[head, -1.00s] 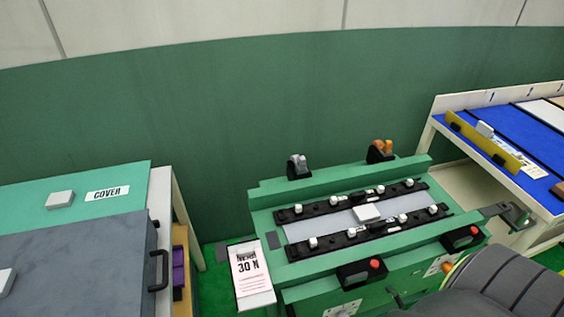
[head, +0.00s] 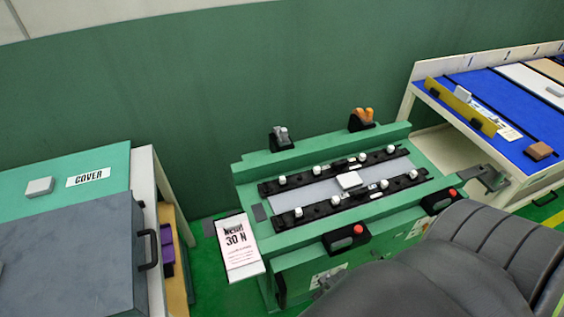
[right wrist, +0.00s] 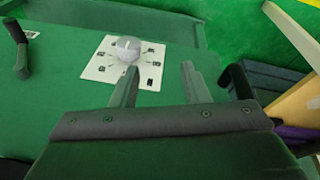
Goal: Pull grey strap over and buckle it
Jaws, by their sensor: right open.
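A grey strap end (head: 281,133) stands in a black holder on the back rail of the green bench fixture (head: 330,250). An orange strap end (head: 362,116) stands in a similar holder to its right. Two black buckles with red buttons sit on the front side, one at the left (head: 347,239) and one at the right (head: 440,200). My right gripper (right wrist: 160,68) is open and empty in the right wrist view, over a white plate with a round knob (right wrist: 128,48). My dark arm hides the fixture's lower right in the head view. My left gripper is not in view.
Black rails with white knobs flank a pale strip (head: 320,190) on the fixture. A "30 N" sign (head: 238,248) stands at its left. A table with a grey box (head: 70,250) is at left; a blue-topped table (head: 490,115) is at right.

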